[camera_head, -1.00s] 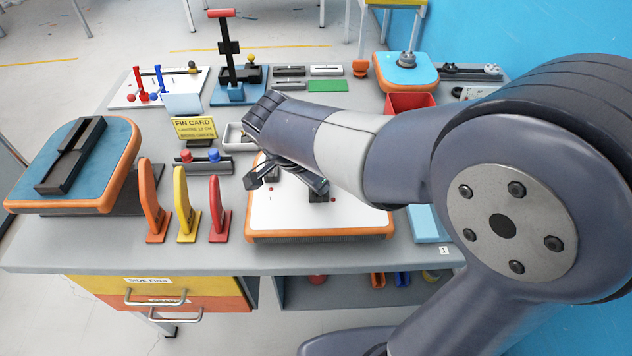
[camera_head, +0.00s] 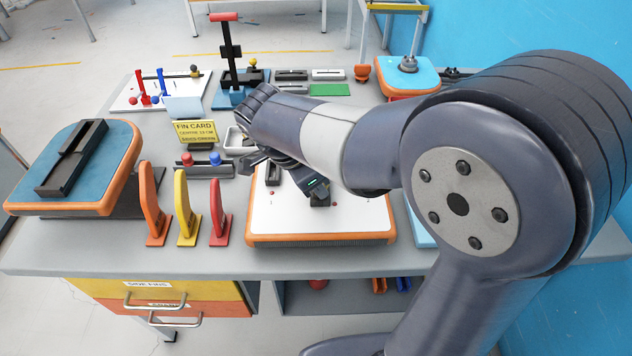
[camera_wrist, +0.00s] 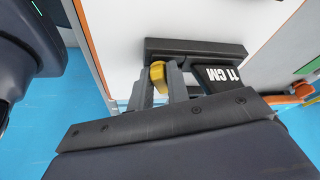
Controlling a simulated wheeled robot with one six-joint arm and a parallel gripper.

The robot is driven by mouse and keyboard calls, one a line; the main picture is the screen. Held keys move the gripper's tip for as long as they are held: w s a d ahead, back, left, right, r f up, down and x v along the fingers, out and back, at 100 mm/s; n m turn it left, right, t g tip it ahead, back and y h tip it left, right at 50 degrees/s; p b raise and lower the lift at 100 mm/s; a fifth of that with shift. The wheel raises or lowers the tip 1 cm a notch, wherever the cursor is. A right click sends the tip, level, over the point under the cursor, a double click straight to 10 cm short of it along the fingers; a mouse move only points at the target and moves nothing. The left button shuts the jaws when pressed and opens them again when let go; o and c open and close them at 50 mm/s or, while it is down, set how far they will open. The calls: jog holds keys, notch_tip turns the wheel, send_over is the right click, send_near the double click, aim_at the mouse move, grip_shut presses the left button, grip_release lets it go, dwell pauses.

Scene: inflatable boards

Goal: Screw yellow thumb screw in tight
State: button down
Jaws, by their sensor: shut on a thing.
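The yellow thumb screw (camera_wrist: 158,75) shows in the wrist view between the fingers of my gripper (camera_wrist: 158,88), which is shut on it. The screw is at the near-left end of a dark fin box (camera_wrist: 205,48) on the white board. How far the screw is threaded in cannot be seen.
Orange (camera_head: 152,205), yellow (camera_head: 184,208) and red (camera_head: 218,212) fins stand left of the white board. A blue board with a long black box (camera_head: 72,158) lies further left. A yellow fin card (camera_head: 195,132) and a red-handled tool (camera_head: 228,60) stand behind.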

jog(key=m+g, duration=0.1)
jog(key=m, duration=0.2)
jog(key=shift+w+r, duration=0.1)
jog(key=shift+w, duration=0.1)
jog(key=shift+m, duration=0.4)
jog(key=shift+w+m+g, duration=0.1)
jog(key=shift+m+g, duration=0.3)
jog(key=shift+m, duration=0.1)
jog(key=shift+m+g+p, duration=0.35)
jog(key=shift+m+g, duration=0.05)
jog(key=shift+m, duration=0.6)
jog(key=m+g+p, duration=0.1)
jog(key=m, duration=0.2)
jog(key=shift+w+m, duration=0.15)
jog(key=shift+m, duration=0.15)
jog(key=c, duration=1.2)
grip_release()
jog(key=shift+c, duration=0.2)
